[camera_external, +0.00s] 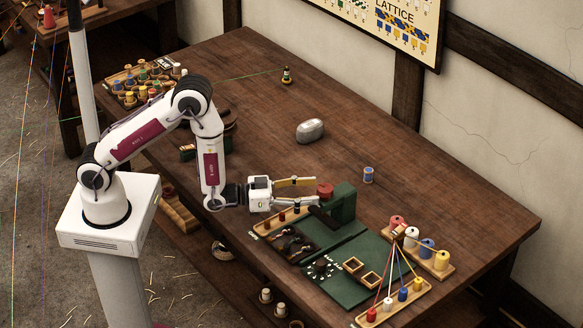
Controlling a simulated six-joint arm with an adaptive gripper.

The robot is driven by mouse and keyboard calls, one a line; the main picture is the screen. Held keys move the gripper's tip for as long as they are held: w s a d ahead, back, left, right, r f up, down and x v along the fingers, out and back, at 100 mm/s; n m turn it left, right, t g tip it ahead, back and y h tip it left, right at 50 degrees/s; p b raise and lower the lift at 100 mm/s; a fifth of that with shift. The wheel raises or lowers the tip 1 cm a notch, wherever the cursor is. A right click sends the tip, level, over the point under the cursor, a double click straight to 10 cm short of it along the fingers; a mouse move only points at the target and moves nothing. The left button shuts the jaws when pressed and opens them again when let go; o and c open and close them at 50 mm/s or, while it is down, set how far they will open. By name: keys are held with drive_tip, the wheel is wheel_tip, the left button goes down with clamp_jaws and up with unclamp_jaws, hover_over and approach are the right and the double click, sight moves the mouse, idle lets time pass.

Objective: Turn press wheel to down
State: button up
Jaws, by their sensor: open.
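My gripper (315,191) is open and points to the right at the knob. One finger reaches just behind the knob's left edge and the other lies in front and lower. I cannot tell whether either finger touches the knob. The wheel's turn position is too small to read.
The wooden table (250,90) holds green mats with small parts in front of the press. Spool racks (395,304) with taut threads stand to the right. A blue spool (368,174) and a grey case (310,130) stand behind.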

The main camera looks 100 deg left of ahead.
sight(325, 188)
drive_tip(key=shift+x, duration=2.55)
drive_tip(key=c, duration=1.1)
